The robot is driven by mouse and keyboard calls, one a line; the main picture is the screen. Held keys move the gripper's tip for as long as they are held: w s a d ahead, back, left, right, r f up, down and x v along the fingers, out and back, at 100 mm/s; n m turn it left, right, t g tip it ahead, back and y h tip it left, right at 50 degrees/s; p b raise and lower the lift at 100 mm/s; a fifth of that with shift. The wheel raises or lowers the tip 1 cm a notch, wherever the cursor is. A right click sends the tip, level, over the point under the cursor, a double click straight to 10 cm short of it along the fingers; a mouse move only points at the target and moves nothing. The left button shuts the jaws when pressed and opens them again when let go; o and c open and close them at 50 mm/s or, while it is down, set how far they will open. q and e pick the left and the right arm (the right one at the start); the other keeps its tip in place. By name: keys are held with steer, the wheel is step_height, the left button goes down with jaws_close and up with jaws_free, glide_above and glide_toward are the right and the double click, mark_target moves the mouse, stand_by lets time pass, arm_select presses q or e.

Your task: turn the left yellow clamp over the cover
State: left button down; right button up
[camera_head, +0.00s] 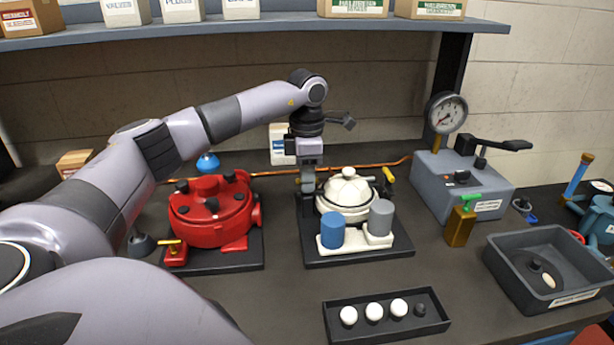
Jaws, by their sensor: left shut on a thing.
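The white motor (347,209) stands on a dark base plate in the middle of the bench, with its domed white cover (349,188) on top. A yellow clamp (388,176) stands tilted up at the cover's right side. My left gripper (308,187) points down at the cover's left edge, shut on the left yellow clamp, which its fingers hide almost wholly. I cannot tell the clamp's angle. My right gripper is not in view.
A red motor (209,209) stands to the left. Blue (332,231) and grey (381,218) cylinders stand in front of the cover. A gauge box (450,180), grey bin (500,262) and small parts tray (340,327) lie around. A copper pipe (270,173) runs behind.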

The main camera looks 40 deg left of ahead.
arm_select(q)
steer(key=shift+a+n, duration=0.1)
steer(key=shift+n, duration=0.2)
steer(key=c, duration=1)
jaws_free()
steer(key=shift+c, duration=0.2)
steer(key=shift+r+b, duration=0.45)
steer(key=shift+r, duration=3.2)
